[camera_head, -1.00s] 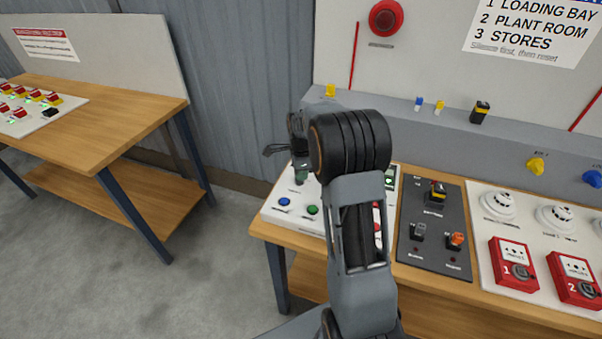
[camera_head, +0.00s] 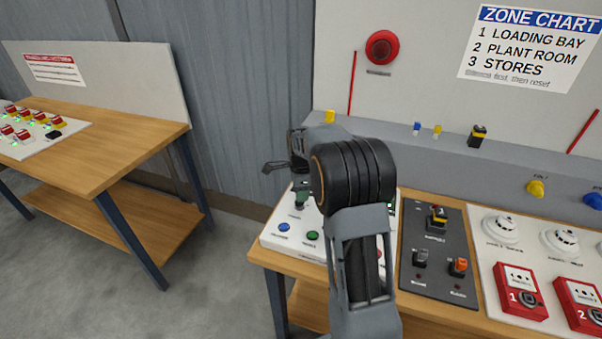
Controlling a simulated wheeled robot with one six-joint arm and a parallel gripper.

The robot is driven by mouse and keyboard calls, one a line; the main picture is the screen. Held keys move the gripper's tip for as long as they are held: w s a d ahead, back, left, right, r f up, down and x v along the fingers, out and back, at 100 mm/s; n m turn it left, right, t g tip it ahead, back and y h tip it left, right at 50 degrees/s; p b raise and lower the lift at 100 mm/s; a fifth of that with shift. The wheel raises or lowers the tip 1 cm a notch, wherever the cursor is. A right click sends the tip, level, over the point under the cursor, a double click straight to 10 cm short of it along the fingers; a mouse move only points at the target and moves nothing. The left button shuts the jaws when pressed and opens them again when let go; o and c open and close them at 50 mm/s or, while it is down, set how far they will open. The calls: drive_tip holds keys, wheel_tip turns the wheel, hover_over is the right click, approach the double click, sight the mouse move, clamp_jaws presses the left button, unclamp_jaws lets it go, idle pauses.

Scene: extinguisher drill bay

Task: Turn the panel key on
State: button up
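The white control panel (camera_head: 270,239) lies on the near bench, left of the dark battery panel. It carries a blue button (camera_head: 284,227) and a green button (camera_head: 312,236). My gripper (camera_head: 288,181) is over the back left part of this panel, partly hidden by my own black wrist. A dark key-like part (camera_head: 302,198) shows just under it. I cannot tell whether the gripper touches this part, or whether its fingers are open or shut. My arm covers the middle and right of the white panel. The key's position cannot be read.
The battery panel (camera_head: 423,283) has several switches. Right of it are white detectors (camera_head: 501,229) and red call points (camera_head: 522,292). A grey ledge (camera_head: 400,142) with small coloured parts runs behind. A second wooden bench (camera_head: 120,147) stands left, with open floor between.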

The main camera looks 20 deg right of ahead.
wheel_tip(320, 180, up, 11)
idle(0.4)
idle(0.6)
